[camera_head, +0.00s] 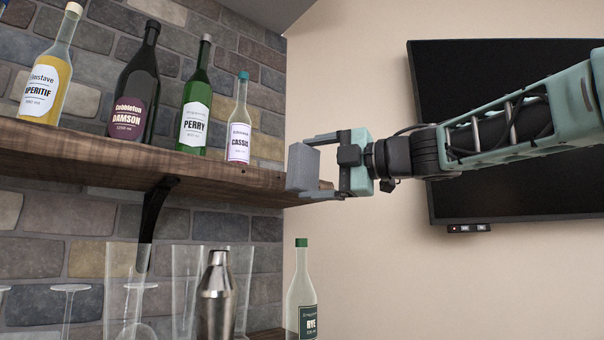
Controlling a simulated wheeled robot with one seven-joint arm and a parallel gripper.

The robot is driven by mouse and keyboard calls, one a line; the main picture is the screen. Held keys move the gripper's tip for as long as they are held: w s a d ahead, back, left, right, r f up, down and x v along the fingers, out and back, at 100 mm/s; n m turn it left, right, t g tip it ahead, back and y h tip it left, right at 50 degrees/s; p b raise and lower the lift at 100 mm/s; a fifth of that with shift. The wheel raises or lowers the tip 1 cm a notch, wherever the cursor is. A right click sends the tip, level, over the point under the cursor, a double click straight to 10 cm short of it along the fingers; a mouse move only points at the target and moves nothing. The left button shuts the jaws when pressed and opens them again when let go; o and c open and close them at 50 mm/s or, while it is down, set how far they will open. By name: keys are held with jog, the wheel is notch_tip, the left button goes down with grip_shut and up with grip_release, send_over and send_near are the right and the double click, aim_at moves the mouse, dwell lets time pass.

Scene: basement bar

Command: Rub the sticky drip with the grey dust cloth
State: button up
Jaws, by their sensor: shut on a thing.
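My gripper (309,168) is at the centre right, pointing left, beside the right end of the wooden shelf. Its two fingers are shut on a grey, block-shaped thing (302,167), which looks like the grey dust cloth, folded. The cloth is in front of the shelf's right end in the picture; I cannot tell whether it touches the wood. I cannot make out the sticky drip anywhere in this view; the cloth and gripper hide part of the shelf end.
The shelf (225,177) bears an aperitif bottle (48,75), a damson bottle (134,95), a perry bottle (195,105) and a cassis bottle (239,128). Below stand glasses (187,290), a steel shaker (216,300) and a rye bottle (301,290). A television (480,70) hangs behind my arm.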

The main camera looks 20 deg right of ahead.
jog(key=shift+w+a+p, duration=0.25)
jog(key=shift+w+a, duration=0.05)
jog(key=shift+w, duration=0.65)
jog(key=shift+w+a+p, duration=0.3)
jog(key=shift+w, duration=0.7)
jog(key=shift+w+a+p, duration=0.25)
jog(key=shift+w+a, duration=0.05)
jog(key=shift+w, duration=0.65)
jog(key=shift+w+a+p, duration=0.2)
jog(key=shift+w+p, duration=0.05)
jog(key=shift+w, duration=0.35)
jog(key=shift+w+a+p, duration=0.2)
jog(key=shift+w+p, duration=0.05)
jog(key=shift+w, duration=0.3)
jog(key=d, duration=0.2)
jog(key=w+d+p, duration=0.1)
jog(key=d, duration=0.1)
jog(key=shift+w, duration=0.1)
jog(key=shift+a, duration=0.1)
jog(key=shift+s+a, duration=0.3)
jog(key=shift+a, duration=0.7)
jog(key=shift+s+a, duration=0.25)
jog(key=shift+a, duration=0.7)
